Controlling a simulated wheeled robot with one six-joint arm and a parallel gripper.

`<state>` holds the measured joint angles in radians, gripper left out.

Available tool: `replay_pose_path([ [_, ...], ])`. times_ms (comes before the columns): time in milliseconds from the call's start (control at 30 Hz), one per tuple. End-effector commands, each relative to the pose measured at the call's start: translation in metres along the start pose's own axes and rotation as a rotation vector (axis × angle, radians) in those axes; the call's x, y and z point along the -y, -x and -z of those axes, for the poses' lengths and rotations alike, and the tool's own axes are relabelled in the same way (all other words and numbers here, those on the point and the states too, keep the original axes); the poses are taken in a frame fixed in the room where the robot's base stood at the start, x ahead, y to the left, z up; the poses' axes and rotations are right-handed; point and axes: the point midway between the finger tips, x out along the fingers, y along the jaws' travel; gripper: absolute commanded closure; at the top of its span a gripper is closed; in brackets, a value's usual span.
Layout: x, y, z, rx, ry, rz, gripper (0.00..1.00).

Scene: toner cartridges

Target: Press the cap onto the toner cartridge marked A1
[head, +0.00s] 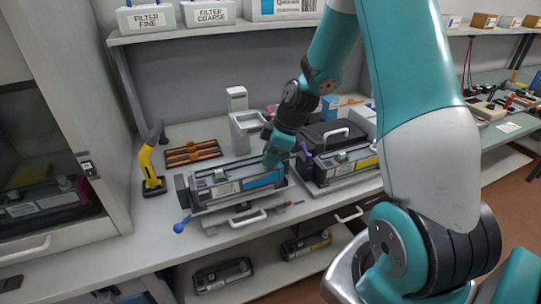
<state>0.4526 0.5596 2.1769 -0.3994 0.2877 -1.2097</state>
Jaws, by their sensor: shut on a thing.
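A dark grey toner cartridge with a blue label (232,187) lies in a holder on the bench, left of the picture's middle. A second cartridge with a yellow label (350,164) lies in a holder to its right. The marking A1 is too small to read on either. My gripper (271,161) points down just above the right end of the blue-labelled cartridge. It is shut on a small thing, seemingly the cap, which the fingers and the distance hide. I cannot tell whether that thing touches the cartridge.
A yellow and black hand tool (151,160) stands at the left, near an orange-and-black rack (191,153). A blue knob (181,227) sticks out at the holder's front left. A grey container (247,130) stands behind. More cartridges (222,275) lie on the lower shelf.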

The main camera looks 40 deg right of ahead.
Motion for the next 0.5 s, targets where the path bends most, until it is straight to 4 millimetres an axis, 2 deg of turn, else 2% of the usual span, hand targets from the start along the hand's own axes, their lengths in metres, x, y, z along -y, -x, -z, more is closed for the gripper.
replay_pose_path([
  [333,0.0001,-0.0011,-0.0004,0.000,0.000,0.000,0.90],
  [367,0.0001,-0.0011,-0.0004,0.000,0.000,0.000,0.64],
  [467,0.0001,-0.0011,-0.0004,0.000,0.000,0.000,0.41],
  [500,0.0001,-0.0011,-0.0004,0.000,0.000,0.000,0.39],
])
